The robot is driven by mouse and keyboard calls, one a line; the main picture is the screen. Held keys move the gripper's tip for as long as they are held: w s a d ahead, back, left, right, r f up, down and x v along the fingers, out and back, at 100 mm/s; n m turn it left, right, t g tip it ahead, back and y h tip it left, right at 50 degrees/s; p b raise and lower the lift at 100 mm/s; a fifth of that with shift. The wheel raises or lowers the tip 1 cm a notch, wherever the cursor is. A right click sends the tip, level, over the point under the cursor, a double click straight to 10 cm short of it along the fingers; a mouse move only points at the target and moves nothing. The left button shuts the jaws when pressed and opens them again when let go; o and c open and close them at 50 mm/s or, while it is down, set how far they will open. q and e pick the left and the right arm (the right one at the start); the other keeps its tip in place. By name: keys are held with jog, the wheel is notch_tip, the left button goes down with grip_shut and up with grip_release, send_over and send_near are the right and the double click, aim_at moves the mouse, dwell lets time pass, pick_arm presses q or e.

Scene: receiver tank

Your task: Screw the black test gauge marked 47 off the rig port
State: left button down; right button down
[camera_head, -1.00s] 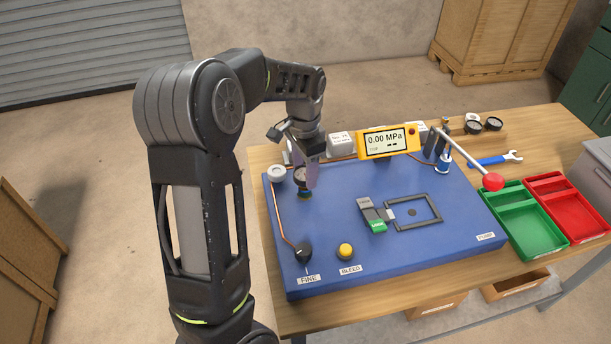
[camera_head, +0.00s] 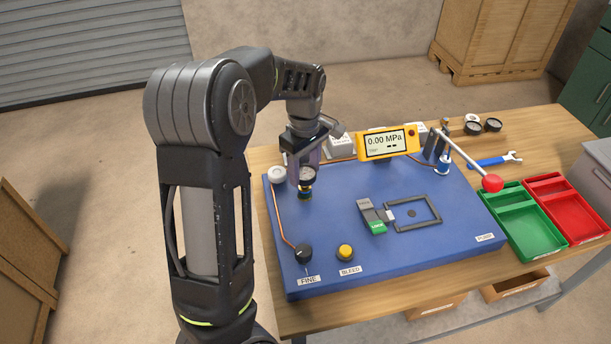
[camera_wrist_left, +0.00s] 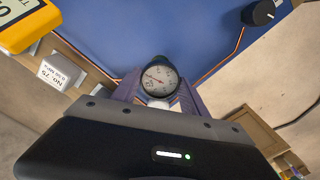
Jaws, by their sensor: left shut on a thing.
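The black test gauge (camera_head: 307,174) sits upright at the rig port (camera_head: 305,194) on the left part of the blue rig board (camera_head: 420,250). A brass-coloured fitting shows under it. In the left wrist view its round white dial (camera_wrist_left: 159,78) faces the camera; I cannot read the number 47 on it. My left gripper (camera_head: 305,170) reaches down over the gauge from behind, and its fingers are shut on the gauge's body. In the left wrist view the fingers (camera_wrist_left: 158,95) stand on either side of the gauge. My right gripper is not in view.
A yellow pressure display (camera_head: 387,142) reads 0.00 MPa behind the board. A pump lever with a red knob (camera_head: 493,183) leans over the right side. Green (camera_head: 545,238) and red (camera_head: 595,225) trays stand at the right. A white cap (camera_head: 277,174) is close left of the gauge.

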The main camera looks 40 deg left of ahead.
pick_arm(q)
jog(key=shift+r+p, duration=0.5)
jog(key=shift+r, duration=0.3)
notch_tip(320, 180, up, 4)
jog(key=p, duration=0.3)
